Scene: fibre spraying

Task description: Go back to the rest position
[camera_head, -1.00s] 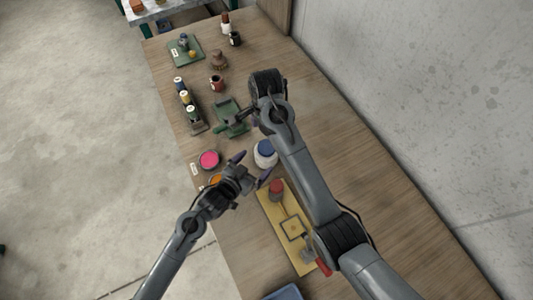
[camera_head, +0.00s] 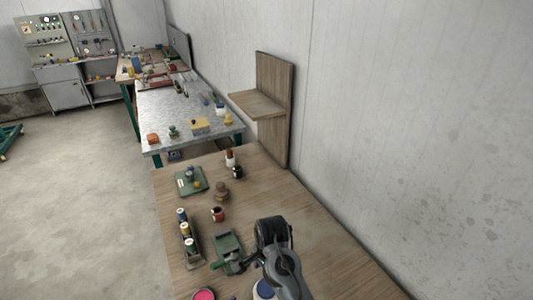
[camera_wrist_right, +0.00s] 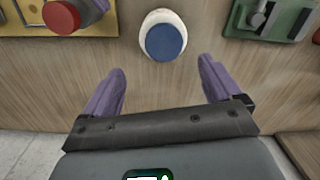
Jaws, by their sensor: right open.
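My right gripper (camera_wrist_right: 161,70) is open and empty in the right wrist view, its two purple fingers spread over bare wood. A white jar with a blue lid (camera_wrist_right: 163,40) stands on the table just ahead of the fingers, apart from them. In the head view my right arm's dark joint and grey link (camera_head: 278,255) show at the bottom, over the table. The fingers of that hand cannot be made out there. My left gripper is not clearly in view.
The wooden table (camera_head: 315,235) runs along the wall. A green device (camera_head: 228,250) stands beside my right arm. Bottles in a rack (camera_head: 186,232), a red pot (camera_head: 218,214) and a green tray (camera_head: 191,181) stand farther back. A yellow board (camera_wrist_right: 105,22) and red cap (camera_wrist_right: 62,17) lie left in the wrist view.

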